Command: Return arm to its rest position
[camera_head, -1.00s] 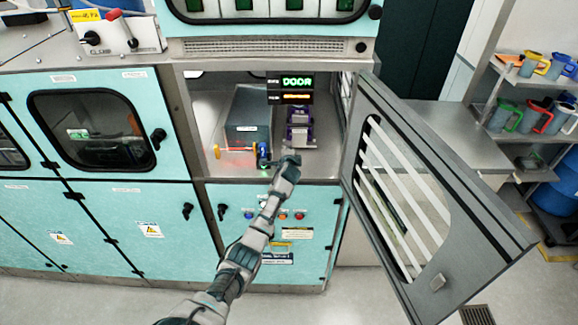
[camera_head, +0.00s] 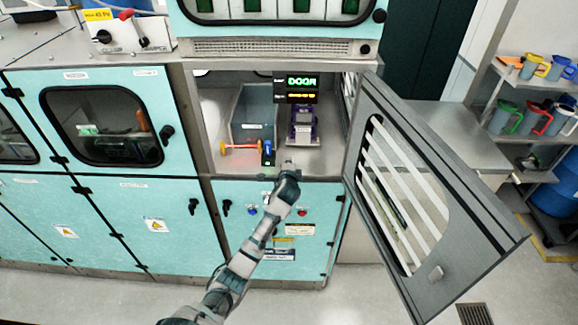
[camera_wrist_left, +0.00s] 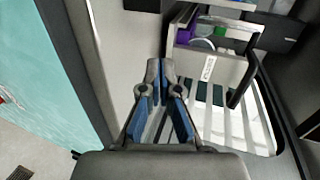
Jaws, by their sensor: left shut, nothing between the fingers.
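My left gripper (camera_head: 289,163) is at the front edge of the open compartment, with its arm rising from the bottom of the head view. In the left wrist view the gripper's blue-padded fingers (camera_wrist_left: 160,82) are shut with nothing between them. The grey module with purple parts (camera_head: 303,125) stands inside the compartment, beyond the gripper and apart from it. In the left wrist view a metal frame with a white label (camera_wrist_left: 209,67) lies ahead and to the right of the fingers. My right gripper is not in view.
A grey bin (camera_head: 254,103) stands left of the module, with a yellow-and-red bar (camera_head: 240,147) and a blue item (camera_head: 268,152) at its front. The slatted door (camera_head: 405,190) hangs open to the right of my arm. Floor in front is clear.

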